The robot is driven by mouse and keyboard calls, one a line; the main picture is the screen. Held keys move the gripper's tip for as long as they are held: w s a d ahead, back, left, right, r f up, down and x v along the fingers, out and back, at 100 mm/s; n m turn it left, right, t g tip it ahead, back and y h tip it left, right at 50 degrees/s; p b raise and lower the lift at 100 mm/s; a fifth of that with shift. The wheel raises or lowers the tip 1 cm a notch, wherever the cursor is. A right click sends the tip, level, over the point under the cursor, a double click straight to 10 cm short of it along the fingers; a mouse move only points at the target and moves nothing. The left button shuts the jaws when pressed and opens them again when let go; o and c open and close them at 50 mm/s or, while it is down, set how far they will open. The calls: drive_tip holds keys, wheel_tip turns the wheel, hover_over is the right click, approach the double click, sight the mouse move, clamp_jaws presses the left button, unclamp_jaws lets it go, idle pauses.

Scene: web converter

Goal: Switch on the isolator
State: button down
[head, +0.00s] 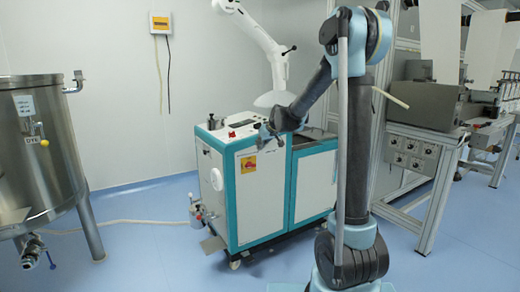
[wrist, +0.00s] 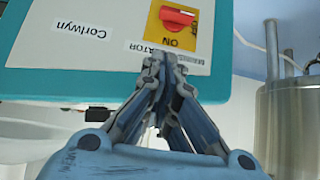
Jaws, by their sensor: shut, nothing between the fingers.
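The isolator is a red rotary handle (wrist: 177,18) on a yellow plate (wrist: 203,42) on the machine's white panel. The handle looks crosswise in the wrist view. "ON" is printed on the plate beside it. In the head view the small isolator (head: 248,163) is on the machine's front face. My gripper (wrist: 160,62) is shut and empty. Its fingertips appear just below the plate in the wrist view and overlap the "ISOLATOR" label. I cannot tell whether they touch the panel. In the head view my gripper (head: 266,133) is above and slightly right of the isolator.
The white and teal machine (head: 262,215) stands on castors. A steel tank (head: 45,150) is at left and also shows in the wrist view (wrist: 288,125). A frame with equipment (head: 415,150) is at right. A hose (head: 130,222) crosses the floor. Open floor lies in front.

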hover_over(250, 166)
drive_tip(key=d, duration=0.2)
drive_tip(key=f, duration=0.3)
drive_tip(key=w+f, duration=0.1)
drive_tip(key=f, duration=0.1)
drive_tip(key=shift+d+f, duration=0.15)
drive_tip(key=shift+f, duration=0.15)
wheel_tip(250, 166, down, 2)
drive_tip(key=shift+s+f, duration=0.1)
drive_tip(key=shift+f, duration=0.85)
